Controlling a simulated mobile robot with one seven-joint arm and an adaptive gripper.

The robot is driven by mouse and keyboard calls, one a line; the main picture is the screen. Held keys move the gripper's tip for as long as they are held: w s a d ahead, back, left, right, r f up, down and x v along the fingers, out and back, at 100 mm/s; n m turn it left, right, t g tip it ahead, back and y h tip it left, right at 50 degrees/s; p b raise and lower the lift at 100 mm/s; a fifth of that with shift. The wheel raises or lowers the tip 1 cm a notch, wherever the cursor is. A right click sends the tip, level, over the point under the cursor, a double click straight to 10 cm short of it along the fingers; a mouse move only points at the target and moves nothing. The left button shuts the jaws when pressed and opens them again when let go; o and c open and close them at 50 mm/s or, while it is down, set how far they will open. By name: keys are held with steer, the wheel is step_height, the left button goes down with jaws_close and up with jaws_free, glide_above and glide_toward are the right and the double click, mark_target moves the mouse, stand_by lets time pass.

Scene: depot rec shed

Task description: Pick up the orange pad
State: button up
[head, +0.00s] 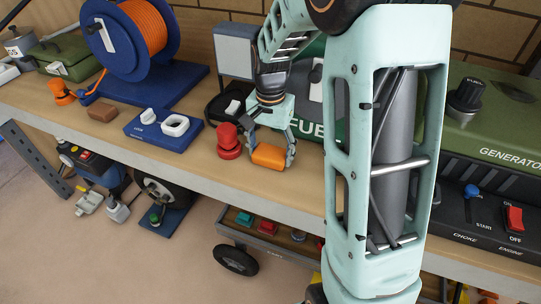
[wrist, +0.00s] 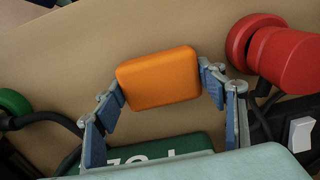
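The orange pad (head: 269,156) is a small rounded block near the front of the wooden shelf, in front of the green case. In the wrist view the pad (wrist: 160,77) sits at the fingertips. My gripper (head: 270,154) reaches down from above, with one finger at each end of the pad. In the wrist view the fingers of my gripper (wrist: 161,80) meet its left and right edges, and it appears gripped. I cannot tell whether the pad is clear of the shelf.
A red knob (head: 229,141) stands just left of the pad; it is close in the wrist view too (wrist: 286,55). A blue base with white fittings (head: 163,128) and an orange cable reel (head: 130,38) are further left. A green generator (head: 495,112) is right. The wooden shelf (head: 190,168) has bare front space.

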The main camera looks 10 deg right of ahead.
steer(key=c, duration=0.4)
steer(key=shift+r, duration=0.1)
steer(key=shift+r+p, duration=0.75)
steer(key=shift+r, duration=0.1)
steer(key=shift+s+d+r+p, duration=0.65)
steer(key=shift+s+r+p, duration=0.5)
steer(key=shift+s+r, duration=0.9)
steer(key=shift+s+d+r+p, duration=0.65)
steer(key=shift+s+r+p, duration=0.8)
steer(key=shift+s, duration=1)
steer(key=shift+s+d+r+p, duration=0.65)
steer(key=shift+s+r+p, duration=0.25)
steer(key=shift+s+r, duration=1.25)
steer(key=shift+s+f, duration=0.1)
